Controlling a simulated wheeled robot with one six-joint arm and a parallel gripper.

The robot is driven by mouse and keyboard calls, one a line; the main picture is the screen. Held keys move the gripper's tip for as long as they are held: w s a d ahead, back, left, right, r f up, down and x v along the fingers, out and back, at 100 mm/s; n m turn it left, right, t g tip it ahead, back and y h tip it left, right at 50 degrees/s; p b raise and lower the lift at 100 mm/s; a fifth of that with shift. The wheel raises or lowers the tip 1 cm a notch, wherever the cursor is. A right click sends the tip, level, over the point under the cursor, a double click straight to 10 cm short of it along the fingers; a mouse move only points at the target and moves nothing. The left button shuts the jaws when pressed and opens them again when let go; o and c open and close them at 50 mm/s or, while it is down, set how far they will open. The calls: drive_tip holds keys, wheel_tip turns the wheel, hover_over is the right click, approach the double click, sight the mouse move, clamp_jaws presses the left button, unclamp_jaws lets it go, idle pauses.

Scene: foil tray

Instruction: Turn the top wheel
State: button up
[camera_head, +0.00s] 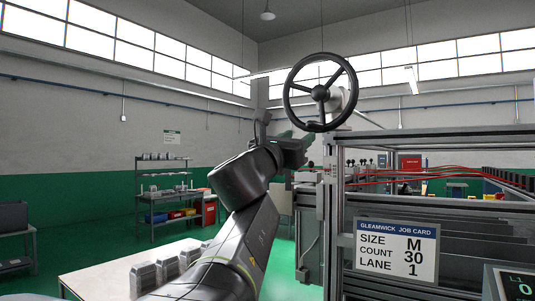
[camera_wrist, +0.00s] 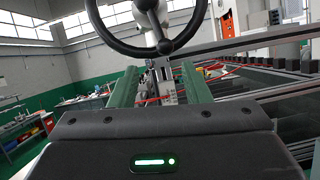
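The top wheel (camera_head: 320,92) is a dark three-spoke handwheel mounted at the upper corner of a metal frame. It also shows at the top of the wrist view (camera_wrist: 147,6), where its upper part is cut off. My gripper (camera_head: 297,146) is just below and left of the wheel's lower rim in the head view. In the wrist view my gripper (camera_wrist: 160,82) shows two green fingers spread apart with nothing held between them. The wheel's lower rim lies beyond and above the fingertips, and I see no clear contact.
The metal frame (camera_head: 343,200) carries a job card (camera_head: 397,249) reading size M, count 30, lane 1. Red cables (camera_head: 430,171) run across it. A pale table (camera_head: 95,281) with several grey blocks stands lower left. A shelf (camera_head: 163,190) stands farther back.

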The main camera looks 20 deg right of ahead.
drive_tip(key=v, duration=0.5)
drive_tip(key=shift+a+f+b, duration=0.1)
drive_tip(key=shift+b, duration=0.3)
